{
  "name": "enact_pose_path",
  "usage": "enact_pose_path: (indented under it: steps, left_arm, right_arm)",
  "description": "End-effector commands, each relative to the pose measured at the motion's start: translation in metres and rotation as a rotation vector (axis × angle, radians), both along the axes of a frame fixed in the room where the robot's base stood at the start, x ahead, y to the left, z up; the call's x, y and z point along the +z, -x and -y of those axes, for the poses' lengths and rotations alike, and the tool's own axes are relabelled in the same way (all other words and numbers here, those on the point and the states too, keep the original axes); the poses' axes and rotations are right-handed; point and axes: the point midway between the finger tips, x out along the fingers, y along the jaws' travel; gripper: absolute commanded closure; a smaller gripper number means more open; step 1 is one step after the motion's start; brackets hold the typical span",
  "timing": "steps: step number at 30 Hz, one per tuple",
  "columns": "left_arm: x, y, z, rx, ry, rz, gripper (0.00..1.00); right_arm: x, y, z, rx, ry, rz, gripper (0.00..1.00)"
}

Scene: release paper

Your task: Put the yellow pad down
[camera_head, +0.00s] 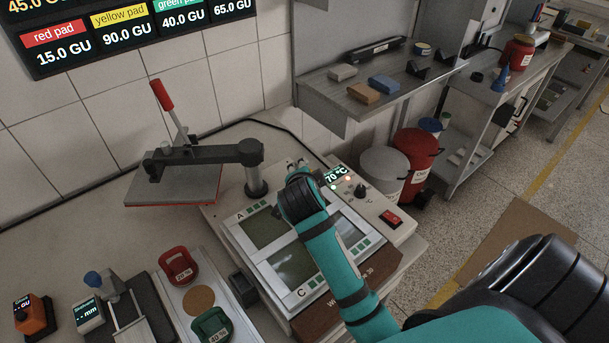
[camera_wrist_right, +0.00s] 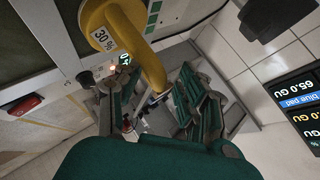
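The yellow pad (camera_wrist_right: 150,62), with a curved handle and a "30 %" label, shows in the right wrist view. My right gripper (camera_wrist_right: 152,82) has its two teal fingers spread apart, with the end of the yellow handle between them. I see no clear contact of both fingers with it. In the head view my right arm (camera_head: 335,255) reaches over the heated machine (camera_head: 400,240); its wrist hides the gripper and the yellow pad. I cannot tell whether the pad rests on a plate. The machine has dark plates (camera_head: 295,268) marked with letters. My left gripper is not in view.
A red pad (camera_head: 180,265) and a green pad (camera_head: 212,325) stand at the front left, around a bare tan disc (camera_head: 198,299). A lever press (camera_head: 175,180) stands behind them. A wall screen (camera_head: 120,30) lists pad values. Shelves are at the back right.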

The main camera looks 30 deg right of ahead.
Motion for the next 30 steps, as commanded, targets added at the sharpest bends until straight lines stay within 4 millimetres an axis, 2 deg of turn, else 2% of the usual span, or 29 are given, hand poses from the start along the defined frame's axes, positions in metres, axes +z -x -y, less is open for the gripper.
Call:
enact_pose_path:
  steps: [11,24,30]
  left_arm:
    - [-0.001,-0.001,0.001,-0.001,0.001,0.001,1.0]
    - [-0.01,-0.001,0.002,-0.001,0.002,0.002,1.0]
    - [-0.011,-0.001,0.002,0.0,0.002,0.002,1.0]
  right_arm:
    - [0.006,0.005,-0.005,0.001,-0.001,0.001,0.59]
    - [0.056,0.063,-0.046,0.0,-0.002,0.004,0.59]
    - [0.069,0.078,-0.057,0.0,0.0,0.001,0.59]
